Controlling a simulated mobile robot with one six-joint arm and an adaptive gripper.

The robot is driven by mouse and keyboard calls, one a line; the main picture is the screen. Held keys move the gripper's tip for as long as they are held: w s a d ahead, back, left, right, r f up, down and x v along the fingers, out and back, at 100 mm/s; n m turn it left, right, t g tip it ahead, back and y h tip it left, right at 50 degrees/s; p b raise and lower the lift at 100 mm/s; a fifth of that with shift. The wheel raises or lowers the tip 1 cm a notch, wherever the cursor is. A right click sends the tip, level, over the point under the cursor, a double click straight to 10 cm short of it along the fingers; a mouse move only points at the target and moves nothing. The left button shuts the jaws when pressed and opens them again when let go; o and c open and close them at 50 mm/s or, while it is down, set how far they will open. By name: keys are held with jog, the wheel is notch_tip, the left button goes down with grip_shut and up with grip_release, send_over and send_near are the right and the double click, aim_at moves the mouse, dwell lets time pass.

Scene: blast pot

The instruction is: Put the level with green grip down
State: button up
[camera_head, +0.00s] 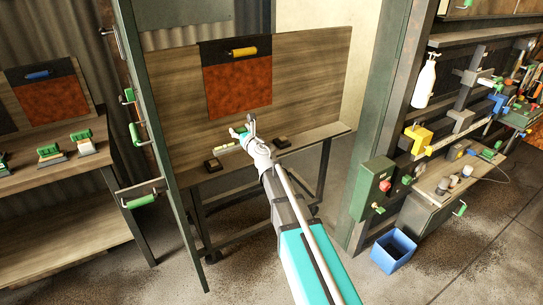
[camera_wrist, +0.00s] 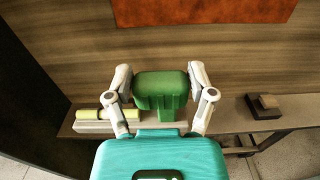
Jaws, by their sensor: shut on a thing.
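My gripper (camera_wrist: 160,78) is shut on the green grip of a level (camera_wrist: 161,92), with one finger on each side. In the head view, my gripper (camera_head: 246,130) is over the narrow wooden ledge (camera_head: 321,132) of a bench with a tall back board. I cannot tell whether the level touches the ledge.
A dark block with a tan top (camera_wrist: 265,104) stands to the right. Bare ledge lies between. A green door frame (camera_head: 165,130) with handles stands left; a blue bin (camera_head: 394,252) stands right.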

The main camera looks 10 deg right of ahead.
jog(key=shift+a+f, duration=0.1)
dwell(0.3)
jog(key=w+d+f+b, duration=0.8)
jog(key=w+f+b, duration=0.1)
jog(key=w, duration=0.1)
jog(key=shift+w, duration=0.2)
jog(key=shift+f, duration=0.1)
dwell(0.5)
jog(key=shift+w+d+f+b, duration=0.15)
jog(key=shift+f+b, duration=0.85)
jog(key=shift+w+d+f+b, duration=0.15)
jog(key=shift+f+b, duration=0.8)
jog(key=shift+b, duration=0.05)
